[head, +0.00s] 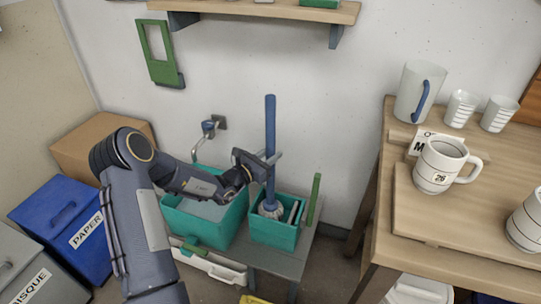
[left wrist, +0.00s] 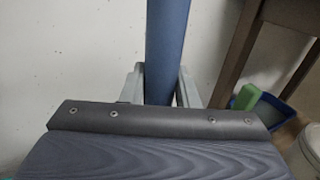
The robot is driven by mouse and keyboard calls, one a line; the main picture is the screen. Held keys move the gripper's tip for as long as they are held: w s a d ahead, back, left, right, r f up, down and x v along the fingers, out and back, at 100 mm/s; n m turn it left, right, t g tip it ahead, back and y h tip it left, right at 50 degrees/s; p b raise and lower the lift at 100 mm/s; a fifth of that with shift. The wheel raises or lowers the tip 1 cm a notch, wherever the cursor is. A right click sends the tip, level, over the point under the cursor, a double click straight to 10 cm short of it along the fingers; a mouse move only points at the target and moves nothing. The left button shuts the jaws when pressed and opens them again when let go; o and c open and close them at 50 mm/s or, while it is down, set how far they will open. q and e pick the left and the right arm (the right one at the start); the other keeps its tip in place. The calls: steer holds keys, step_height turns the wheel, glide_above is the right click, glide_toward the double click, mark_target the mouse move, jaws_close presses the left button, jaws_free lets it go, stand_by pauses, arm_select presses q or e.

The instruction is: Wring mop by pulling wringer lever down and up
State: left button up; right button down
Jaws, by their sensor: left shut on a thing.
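A mop with a blue handle (head: 270,135) stands upright, its grey-white head (head: 270,209) down in a small teal bucket (head: 274,234). The left gripper (head: 266,165) is shut on the mop handle partway up. In the left wrist view the handle (left wrist: 166,50) runs between the two grey fingers (left wrist: 164,88). A green lever (head: 314,199) stands upright at the right side of the small bucket, next to a grey wringer part (head: 294,212). My right gripper is in neither view.
A larger teal basin (head: 205,218) stands left of the small bucket on a low grey bench (head: 278,262). A wall tap (head: 209,128) is behind it. A wooden table (head: 460,225) with mugs stands close on the right. Bins and a cardboard box (head: 97,140) are at left.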

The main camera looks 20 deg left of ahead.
arm_select(q)
steer(key=shift+d+r, duration=0.1)
steer(key=shift+d, duration=0.2)
steer(key=shift+s+d, duration=0.1)
steer(key=shift+d, duration=0.45)
steer(key=shift+f+b, duration=0.2)
steer(key=shift+b, duration=0.1)
stand_by(0.3)
steer(key=o, duration=2)
